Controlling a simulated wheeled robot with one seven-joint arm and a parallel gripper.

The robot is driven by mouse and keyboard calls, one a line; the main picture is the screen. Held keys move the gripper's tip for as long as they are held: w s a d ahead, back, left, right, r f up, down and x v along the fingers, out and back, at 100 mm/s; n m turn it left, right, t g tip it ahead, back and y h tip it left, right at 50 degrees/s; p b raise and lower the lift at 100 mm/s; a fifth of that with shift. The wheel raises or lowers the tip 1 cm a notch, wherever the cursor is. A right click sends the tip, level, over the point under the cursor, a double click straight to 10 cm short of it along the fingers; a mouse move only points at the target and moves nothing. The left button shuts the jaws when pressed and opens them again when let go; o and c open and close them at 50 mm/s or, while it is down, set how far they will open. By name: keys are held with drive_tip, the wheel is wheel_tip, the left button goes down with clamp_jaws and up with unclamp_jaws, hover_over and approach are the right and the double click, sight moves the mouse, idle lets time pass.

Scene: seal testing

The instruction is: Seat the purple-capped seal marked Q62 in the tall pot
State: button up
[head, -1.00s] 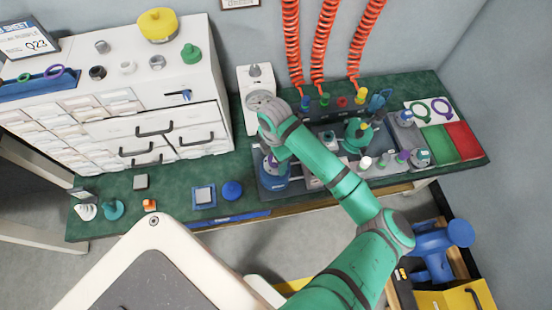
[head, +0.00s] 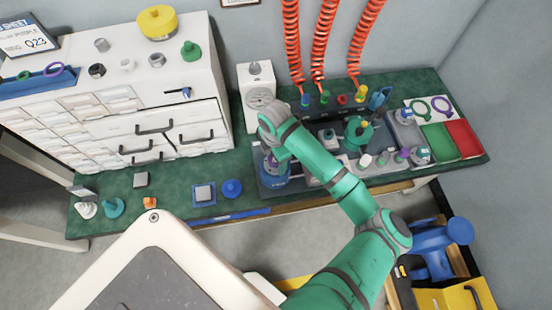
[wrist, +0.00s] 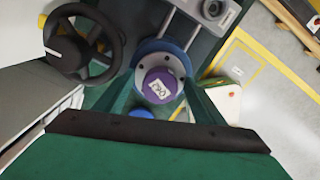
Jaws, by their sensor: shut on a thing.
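The purple-capped seal (wrist: 160,85) shows its round top in the wrist view, with a small white label that is tilted and hard to read. My gripper (wrist: 161,92) is shut on it, with a dark green finger on each side. A grey ring with bolts and a blue rim (wrist: 143,51) surround the cap in that view; this is the top of the tall pot. In the head view the blue pot (head: 273,178) stands at the left end of the bench tray, right under my wrist. How deep the seal sits cannot be told.
A dark handwheel (wrist: 83,42) is close to the left of the pot in the wrist view. A white press-like stand (head: 256,95) is behind. Other capped parts (head: 402,156) stand in the tray to the right. A blue knob (head: 232,188) lies left on the green bench.

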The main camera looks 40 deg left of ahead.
drive_tip(key=shift+f, duration=0.1)
drive_tip(key=o, duration=1.5)
wheel_tip(320, 180, up, 11)
drive_tip(key=shift+f, duration=0.1)
